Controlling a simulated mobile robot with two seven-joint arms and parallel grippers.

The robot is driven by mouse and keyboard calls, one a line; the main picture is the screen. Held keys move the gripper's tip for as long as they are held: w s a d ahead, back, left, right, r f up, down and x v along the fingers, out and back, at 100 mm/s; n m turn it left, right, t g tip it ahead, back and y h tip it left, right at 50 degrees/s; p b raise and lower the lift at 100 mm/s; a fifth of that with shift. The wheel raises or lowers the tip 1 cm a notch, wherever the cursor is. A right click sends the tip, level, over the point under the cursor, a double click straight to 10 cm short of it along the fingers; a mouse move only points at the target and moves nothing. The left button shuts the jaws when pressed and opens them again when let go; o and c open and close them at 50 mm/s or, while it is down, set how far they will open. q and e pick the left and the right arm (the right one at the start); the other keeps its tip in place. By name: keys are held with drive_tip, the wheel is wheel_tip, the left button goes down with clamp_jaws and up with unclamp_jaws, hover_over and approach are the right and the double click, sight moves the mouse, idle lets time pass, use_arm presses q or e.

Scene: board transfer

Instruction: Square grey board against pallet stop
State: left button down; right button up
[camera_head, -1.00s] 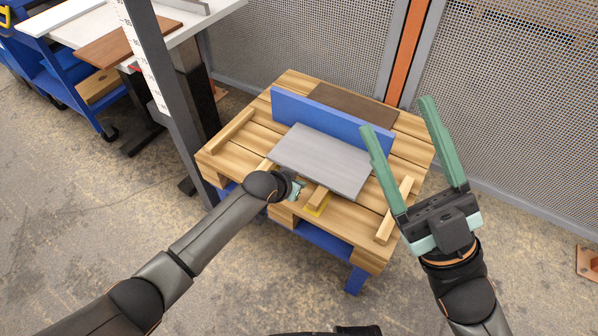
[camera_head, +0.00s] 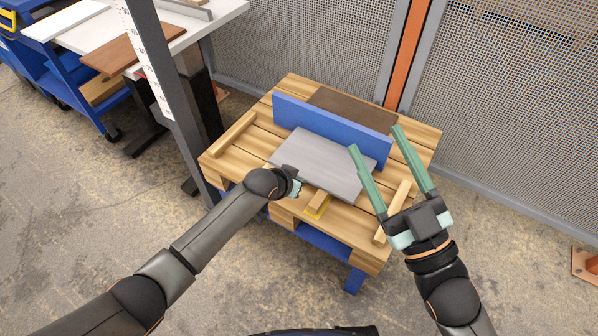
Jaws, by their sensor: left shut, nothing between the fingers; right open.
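The grey board (camera_head: 322,163) lies flat on the wooden pallet (camera_head: 233,157), its far edge along the foot of the upright blue stop (camera_head: 333,123). I cannot tell whether that edge touches the stop all along. My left gripper (camera_head: 298,189) is shut and empty at the board's near edge, towards its left part; my wrist hides much of the fingers, so contact is unclear. My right gripper (camera_head: 375,139) is open and empty, its long green fingers pointing away over the pallet's right side, with one fingertip across the board's right end in the picture.
Wooden strips (camera_head: 233,133) lie along the pallet's left side and right side (camera_head: 399,203). A brown board (camera_head: 340,103) lies behind the stop. A grey post (camera_head: 160,85) stands close to the pallet's left.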

wheel_tip(320, 180, down, 20)
drive_tip(key=d+m+g+h+p, duration=0.1)
drive_tip(key=m+g+h+p, duration=0.2)
drive_tip(key=g, duration=0.5)
drive_tip(key=shift+s+r+m+h, duration=0.15)
drive_tip(key=shift+r+m+h, duration=0.1)
drive_tip(key=shift+m+h, duration=0.5)
drive_tip(key=shift+r, duration=0.1)
